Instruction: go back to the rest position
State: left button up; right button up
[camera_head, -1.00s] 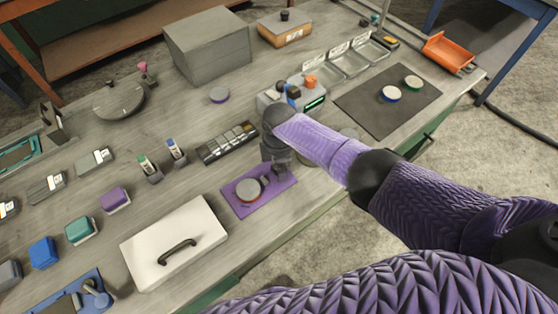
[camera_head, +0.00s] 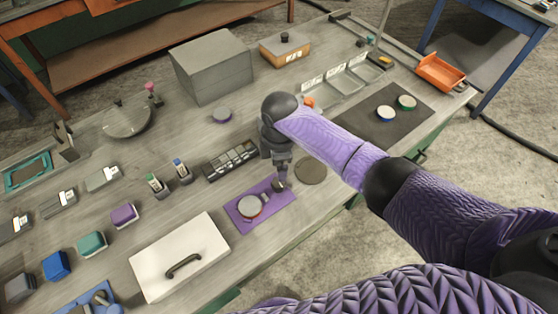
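My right arm, purple with black joints, reaches in from the right over the table. My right gripper (camera_head: 281,176) points down at the back right corner of a purple mat (camera_head: 240,221). It is small and dark here, so I cannot tell whether its fingers are open or shut. A round grey-topped piece (camera_head: 249,206) sits on the mat, to the left of the gripper and apart from it. My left gripper is out of view.
A white case with a black handle (camera_head: 180,257) lies left of the mat. A black segmented tray (camera_head: 231,160) and a flat dark disc (camera_head: 311,170) flank the gripper. A large grey box (camera_head: 212,65) stands behind. An orange bin (camera_head: 440,73) sits at the far right.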

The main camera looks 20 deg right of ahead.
jog(key=s+a+f+m+t+y, duration=0.1)
jog(key=s+a+m, duration=0.15)
jog(key=s, duration=0.35)
jog(key=s+a+f+m+y, duration=0.1)
jog(key=s+a+m, duration=0.15)
jog(key=s, duration=0.25)
jog(key=s+d+r+m+t+h, duration=0.2)
jog(key=s+d+r+m, duration=0.3)
jog(key=s+d+m, duration=0.4)
jog(key=s+f+g+b, duration=0.1)
jog(key=s+f+b, duration=0.25)
jog(key=f, duration=1.05)
jog(key=s+f+g+b, duration=0.15)
jog(key=f+b, duration=0.25)
jog(key=f, duration=0.9)
jog(key=s+d+f+b, duration=0.2)
jog(key=s+f+b, duration=0.1)
jog(key=s+f, duration=0.9)
jog(key=shift+s+d+f+b, duration=0.25)
jog(key=shift+s+f+b, duration=0.1)
jog(key=shift+f, duration=0.2)
